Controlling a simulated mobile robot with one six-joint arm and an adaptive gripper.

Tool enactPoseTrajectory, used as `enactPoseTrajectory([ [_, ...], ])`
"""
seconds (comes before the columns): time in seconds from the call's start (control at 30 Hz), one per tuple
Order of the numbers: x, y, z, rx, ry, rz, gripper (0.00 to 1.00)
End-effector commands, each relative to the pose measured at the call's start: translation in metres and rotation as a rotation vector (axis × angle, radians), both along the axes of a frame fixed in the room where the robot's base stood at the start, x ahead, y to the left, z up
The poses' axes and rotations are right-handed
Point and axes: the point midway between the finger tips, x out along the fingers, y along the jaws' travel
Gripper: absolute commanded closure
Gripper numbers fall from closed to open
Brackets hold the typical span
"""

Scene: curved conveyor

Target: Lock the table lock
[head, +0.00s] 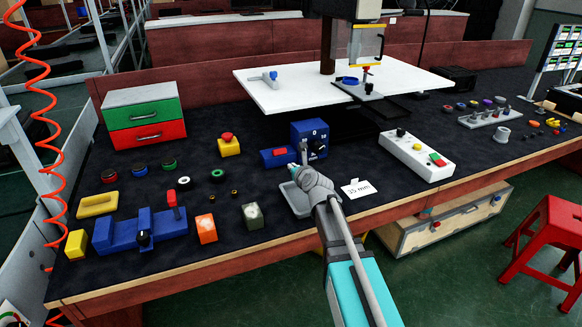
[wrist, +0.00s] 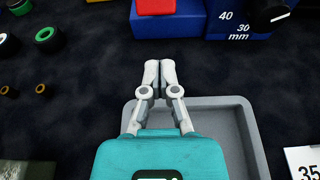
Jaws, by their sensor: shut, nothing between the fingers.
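My gripper (head: 303,155) is shut and empty, its fingertips together in the wrist view (wrist: 160,68). It is over the bench, above the far edge of a grey tray (wrist: 246,125) and in front of a blue unit. This unit has a low block (head: 267,159) with a red part (head: 280,152), and a taller dial box (head: 304,128) marked in mm with a black knob (head: 318,146). The red part (wrist: 156,6) and knob (wrist: 268,14) also show in the wrist view. No part is clearly labelled as the table lock.
A white control box (head: 416,155) stands right of the dial box, and a "35 mm" card (head: 357,188) lies right of the tray. A blue fixture (head: 140,231) with a red handle, several rings and small blocks occupy the left. A yellow-based red button (head: 229,144) stands behind.

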Motion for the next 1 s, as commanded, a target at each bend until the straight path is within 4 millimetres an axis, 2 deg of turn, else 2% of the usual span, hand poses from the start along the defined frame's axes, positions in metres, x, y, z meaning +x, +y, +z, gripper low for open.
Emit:
enactPoseTrajectory([
  [0.6,0.072,0.023,-0.023,-0.001,0.0,0.001,1.0],
  [0.8,0.082,0.027,-0.025,-0.001,0.0,0.0,1.0],
  [1.0,0.083,0.027,-0.025,0.0,0.0,0.0,1.0],
])
